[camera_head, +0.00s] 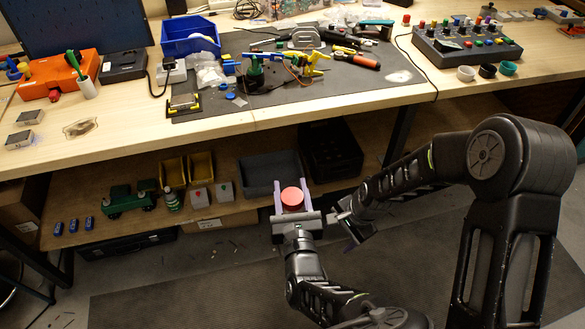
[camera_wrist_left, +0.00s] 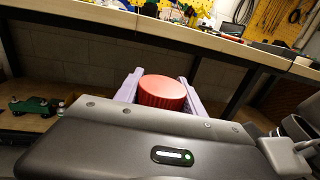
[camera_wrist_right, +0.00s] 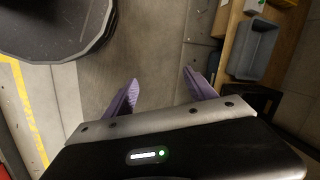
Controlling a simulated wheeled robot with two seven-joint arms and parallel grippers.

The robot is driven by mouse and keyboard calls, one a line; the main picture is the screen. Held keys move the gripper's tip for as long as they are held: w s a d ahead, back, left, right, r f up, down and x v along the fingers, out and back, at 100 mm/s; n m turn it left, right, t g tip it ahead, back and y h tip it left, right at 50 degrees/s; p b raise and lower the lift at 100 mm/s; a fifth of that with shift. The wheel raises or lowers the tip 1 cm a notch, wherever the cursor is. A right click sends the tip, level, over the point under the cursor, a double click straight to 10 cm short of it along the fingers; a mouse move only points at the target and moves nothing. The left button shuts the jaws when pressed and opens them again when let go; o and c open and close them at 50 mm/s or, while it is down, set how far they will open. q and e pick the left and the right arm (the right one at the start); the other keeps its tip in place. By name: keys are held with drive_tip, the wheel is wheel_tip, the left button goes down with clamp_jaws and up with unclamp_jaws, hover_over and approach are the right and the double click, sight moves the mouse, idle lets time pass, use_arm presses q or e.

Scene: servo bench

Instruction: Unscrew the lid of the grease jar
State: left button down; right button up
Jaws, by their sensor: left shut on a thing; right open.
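The grease jar's round red lid (camera_head: 292,196) shows between the pale purple fingers of my left gripper (camera_head: 291,188). The red ribbed lid also shows in the left wrist view (camera_wrist_left: 162,92), with a finger on each side. My left gripper is shut on the jar, held up in front of the lower shelf. The jar body below the lid is hidden. My right gripper (camera_wrist_right: 160,84) is open and empty in the right wrist view. In the head view it is just right of the left gripper, apart from the lid, and its fingers are partly hidden.
The workbench (camera_head: 135,140) above holds a blue bin (camera_head: 190,37), a cluttered dark mat and a button box (camera_head: 466,45). The lower shelf carries a green toy truck (camera_head: 128,201), yellow bins and a grey tray (camera_head: 262,172). The floor mat (camera_head: 190,290) in front is clear.

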drive_tip(key=w+a+r+m, duration=0.3)
drive_tip(key=w+r, duration=0.2)
drive_tip(key=r, duration=0.3)
wheel_tip(320, 180, up, 18)
drive_tip(key=m+g+h, duration=0.1)
drive_tip(key=m+h, duration=0.1)
drive_tip(key=m, duration=0.3)
hover_over(293, 196)
drive_tip(key=shift+f, duration=0.15)
drive_tip(key=shift+f, duration=4.05)
